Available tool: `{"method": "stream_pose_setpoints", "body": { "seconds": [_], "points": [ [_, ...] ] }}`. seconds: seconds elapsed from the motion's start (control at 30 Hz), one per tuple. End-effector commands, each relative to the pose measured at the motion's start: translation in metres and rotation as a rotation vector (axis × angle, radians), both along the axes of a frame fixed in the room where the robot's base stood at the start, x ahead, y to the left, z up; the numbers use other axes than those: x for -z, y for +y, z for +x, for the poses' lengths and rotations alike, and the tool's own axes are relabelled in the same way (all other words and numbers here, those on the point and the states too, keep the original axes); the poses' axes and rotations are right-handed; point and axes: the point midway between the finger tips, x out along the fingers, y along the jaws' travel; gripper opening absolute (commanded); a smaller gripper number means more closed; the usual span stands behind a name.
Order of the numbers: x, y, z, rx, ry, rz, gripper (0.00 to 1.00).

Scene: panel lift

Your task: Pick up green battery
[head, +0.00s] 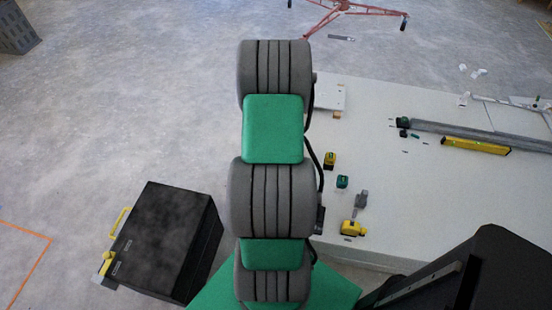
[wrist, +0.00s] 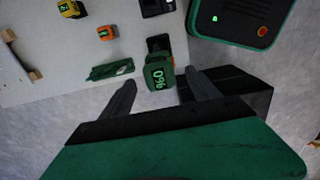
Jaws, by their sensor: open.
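In the wrist view a green block with "0%" on its face, which looks like the green battery (wrist: 158,76), is near the white tabletop's edge, with a dark part behind it. My gripper (wrist: 160,80) is open, with its two dark fingers on either side of the block in the picture. I cannot tell whether the fingertips reach down around it, and no contact shows. In the head view a small green and dark block (head: 342,182) sits on the table; it may be the same battery. My gripper does not show in the head view, where my arm fills the middle.
The white table (head: 385,160) holds a yellow tool (head: 352,228), a yellow-green block (head: 330,159), a grey item (head: 361,200) and a yellow level (head: 476,146). In the wrist view an orange block (wrist: 107,33) lies up left. A black case (head: 160,240) stands on the floor left.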

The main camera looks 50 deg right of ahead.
Motion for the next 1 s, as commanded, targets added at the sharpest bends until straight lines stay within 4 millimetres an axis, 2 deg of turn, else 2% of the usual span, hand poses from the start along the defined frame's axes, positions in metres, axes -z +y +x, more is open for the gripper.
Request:
{"method": "stream_pose_setpoints", "body": {
  "seconds": [0.2,0.3,0.53,1.0],
  "points": [
    [0.038,0.0,0.003,0.001,0.002,0.001,0.71],
    [0.05,0.0,0.003,0.002,0.0,0.001,0.71],
    [0.053,0.0,0.003,0.002,-0.001,-0.003,0.71],
    [0.052,0.0,0.004,0.002,-0.001,-0.002,0.33]
  ]
}}
